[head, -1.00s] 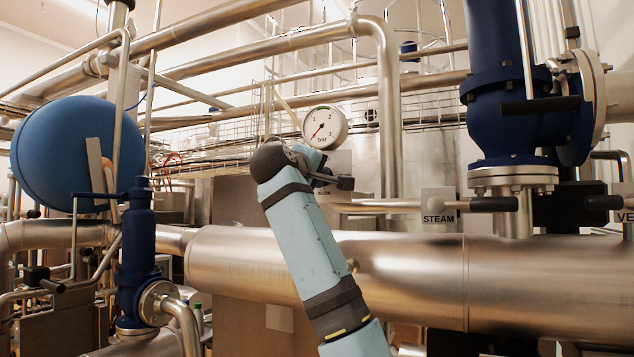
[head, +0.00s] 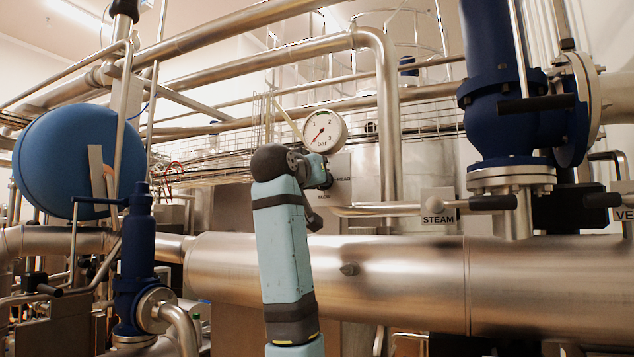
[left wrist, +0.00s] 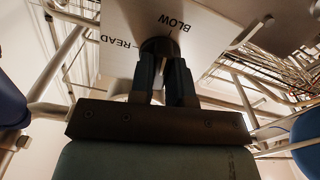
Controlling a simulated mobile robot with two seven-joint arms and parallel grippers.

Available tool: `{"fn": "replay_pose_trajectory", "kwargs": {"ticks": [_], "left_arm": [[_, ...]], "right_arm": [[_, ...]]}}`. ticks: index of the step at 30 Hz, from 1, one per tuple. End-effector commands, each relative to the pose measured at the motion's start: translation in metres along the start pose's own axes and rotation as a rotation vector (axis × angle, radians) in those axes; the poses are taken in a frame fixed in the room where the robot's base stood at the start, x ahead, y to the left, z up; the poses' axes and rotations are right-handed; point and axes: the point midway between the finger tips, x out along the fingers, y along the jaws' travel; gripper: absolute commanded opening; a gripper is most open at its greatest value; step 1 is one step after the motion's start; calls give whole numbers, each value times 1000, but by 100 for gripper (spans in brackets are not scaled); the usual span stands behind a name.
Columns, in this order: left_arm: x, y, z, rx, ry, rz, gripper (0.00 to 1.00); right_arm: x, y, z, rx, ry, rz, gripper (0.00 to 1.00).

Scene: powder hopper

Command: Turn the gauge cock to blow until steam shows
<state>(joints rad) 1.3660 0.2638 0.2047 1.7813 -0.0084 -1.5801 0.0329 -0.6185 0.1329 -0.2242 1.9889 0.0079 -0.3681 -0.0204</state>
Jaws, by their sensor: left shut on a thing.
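The gauge cock sits on a pale plate (left wrist: 122,20) marked READ and BLOW; both words show in the left wrist view, BLOW upside down. My left gripper (left wrist: 163,62) is shut on the cock's dark handle (left wrist: 160,45); its fingers hide most of it, so its exact angle is unclear. In the head view my left gripper (head: 318,190) is at the plate (head: 341,166), just below the pressure gauge (head: 324,131). The gauge's red needle points to the lower left, at the low end. I see no steam. My right gripper is not in view.
A large bare steel pipe (head: 400,275) runs across below the cock. A valve handle with a STEAM tag (head: 438,219) is to the right, under a big blue valve (head: 500,130). A blue tank (head: 70,155) and a small blue valve (head: 135,265) stand at left.

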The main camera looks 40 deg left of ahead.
Motion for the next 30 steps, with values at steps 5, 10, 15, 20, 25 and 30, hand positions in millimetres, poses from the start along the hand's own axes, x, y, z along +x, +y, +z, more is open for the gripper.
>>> {"fn": "replay_pose_trajectory", "kwargs": {"ticks": [5, 10, 15, 20, 25, 30], "left_arm": [[0, -1, 1, 131, -2, -2, 0], [0, 0, 1, 220, -2, -2, 0], [0, 0, 1, 274, -2, 0, 0], [0, 0, 0, 299, -1, 0, 0], [0, 0, 0, 304, 0, 0, 0], [0, 0, 0, 304, 0, 0, 0]], "right_arm": [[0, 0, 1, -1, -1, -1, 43], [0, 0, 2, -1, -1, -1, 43], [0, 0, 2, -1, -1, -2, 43], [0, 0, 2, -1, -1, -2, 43], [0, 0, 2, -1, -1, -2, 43], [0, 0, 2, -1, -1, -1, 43]]}}
